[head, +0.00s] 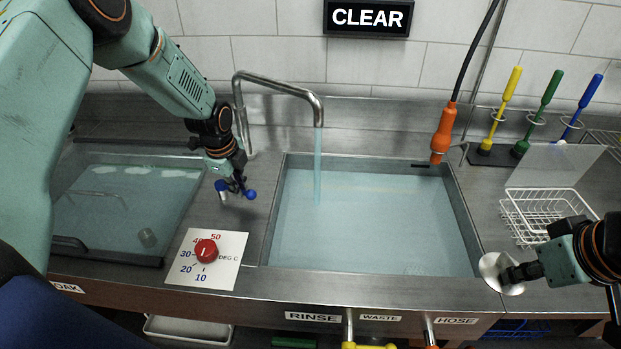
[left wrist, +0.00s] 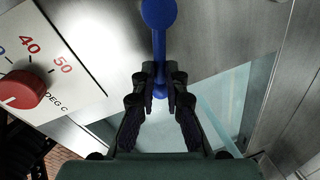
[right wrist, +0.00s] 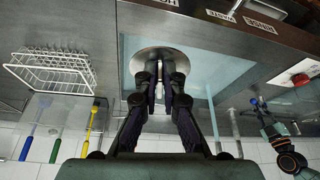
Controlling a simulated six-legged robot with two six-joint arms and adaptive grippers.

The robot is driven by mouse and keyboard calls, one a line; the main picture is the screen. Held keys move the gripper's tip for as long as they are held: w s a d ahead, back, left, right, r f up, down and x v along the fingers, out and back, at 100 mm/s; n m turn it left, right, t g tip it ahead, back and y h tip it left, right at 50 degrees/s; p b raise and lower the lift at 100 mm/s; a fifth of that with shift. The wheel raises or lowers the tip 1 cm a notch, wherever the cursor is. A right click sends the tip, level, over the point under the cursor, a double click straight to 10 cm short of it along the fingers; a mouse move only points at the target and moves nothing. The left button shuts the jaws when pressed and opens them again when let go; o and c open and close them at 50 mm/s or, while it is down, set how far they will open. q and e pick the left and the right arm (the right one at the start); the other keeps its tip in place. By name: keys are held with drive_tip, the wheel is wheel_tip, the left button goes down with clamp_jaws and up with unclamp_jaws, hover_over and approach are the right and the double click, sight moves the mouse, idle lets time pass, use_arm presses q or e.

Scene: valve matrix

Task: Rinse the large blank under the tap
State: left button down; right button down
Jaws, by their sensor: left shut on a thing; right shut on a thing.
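The large blank, a round pale metal disc (head: 497,273), is held in my right gripper (head: 513,274) at the right rim of the rinse basin (head: 462,215). In the right wrist view the disc (right wrist: 139,62) lies beyond the shut fingers (right wrist: 159,80). The tap (head: 285,87) pours a thin stream of water (head: 318,165) into the basin, well left of the disc. My left gripper (head: 228,180) is shut on a blue ball-ended lever (head: 249,194) left of the basin; its shaft (left wrist: 159,45) shows between the fingers in the left wrist view.
A covered soak tank (head: 110,254) is at the left, beside a red temperature knob (head: 205,251). A white wire rack (head: 540,212) and colored brushes (head: 548,90) stand at the right. An orange hose nozzle (head: 442,132) hangs behind the basin. A wall sign (head: 367,18) reads CLEAR.

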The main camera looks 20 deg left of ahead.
use_arm(q)
drive_tip(key=c, duration=1.8)
unclamp_jaws()
drive_tip(key=shift+s+d+f, duration=0.1)
drive_tip(key=shift+s+f, duration=0.1)
drive_tip(key=o, duration=0.4)
drive_tip(key=shift+w, duration=0.25)
drive_tip(key=shift+o, duration=0.2)
drive_tip(key=shift+r, duration=0.1)
wheel_tip(320, 180, up, 12)
drive_tip(key=s, duration=0.2)
drive_tip(key=shift+s, duration=0.15)
drive_tip(key=shift+f, duration=0.2)
